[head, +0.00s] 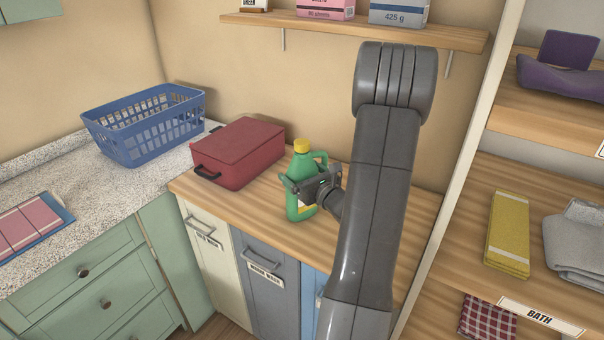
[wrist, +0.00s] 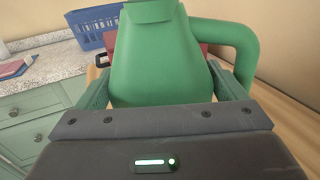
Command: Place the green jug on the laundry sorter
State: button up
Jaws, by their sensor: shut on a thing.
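The green jug (head: 304,163) with a yellow cap is upright at the wooden top of the laundry sorter (head: 262,213). My gripper (head: 308,188) is shut on the jug from the near right side. In the wrist view the green jug (wrist: 158,60) fills the middle between my gripper's fingers (wrist: 165,88). The sorter has labelled white, grey and blue fronts below its top. I cannot tell whether the jug's base touches the top, as my gripper and the jug's lower part overlap there.
A red case (head: 238,152) lies on the sorter top left of the jug. A blue basket (head: 145,128) stands on the speckled counter (head: 90,190). A wall shelf (head: 350,32) hangs above, and a shelf unit (head: 450,180) rises at right. Bare wood shows right of the jug.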

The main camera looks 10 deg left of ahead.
jog(key=o, duration=1.2)
jog(key=shift+f, duration=0.1)
jog(key=shift+o, duration=0.8)
jog(key=shift+r, duration=0.25)
jog(key=b+v, duration=0.1)
jog(key=v, duration=0.6)
jog(key=shift+s+d+b, duration=0.2)
jog(key=shift+s+b, duration=0.05)
jog(key=shift+b, duration=0.1)
